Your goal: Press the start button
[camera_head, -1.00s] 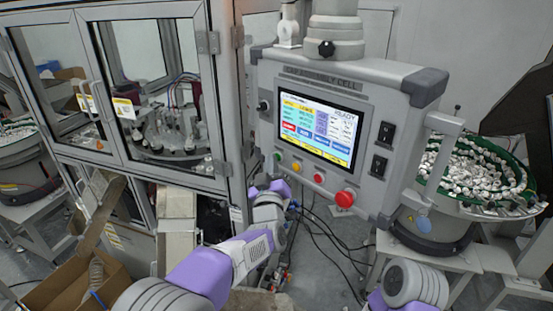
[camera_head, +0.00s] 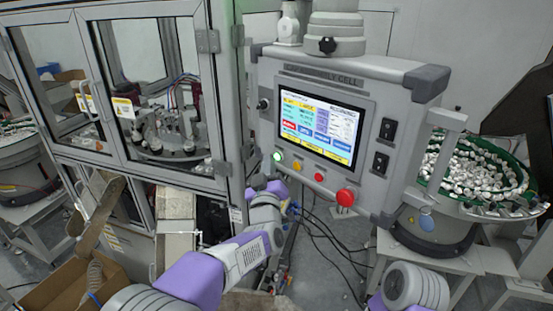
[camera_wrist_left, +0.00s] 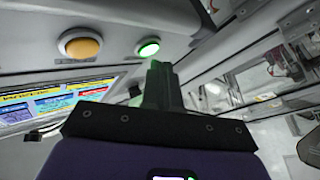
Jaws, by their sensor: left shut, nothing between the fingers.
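The start button is the lit green button (camera_head: 278,156) at the left end of the button row on the control panel (camera_head: 340,75). It glows bright green in the left wrist view (camera_wrist_left: 148,48). My left gripper (camera_head: 262,180) is just below the panel's lower left corner. In the left wrist view its shut, empty fingers (camera_wrist_left: 158,72) point up at the green button, with the tips right below it. I cannot tell whether they touch it. My right gripper is out of view; only part of that arm shows at the lower right.
A yellow button (camera_head: 297,166), a small red button (camera_head: 319,177) and a large red stop knob (camera_head: 345,197) sit along the same row. The glazed machine cabinet (camera_head: 225,100) stands close left. A bowl feeder (camera_head: 470,178) with white caps stands right. Cables hang below the panel.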

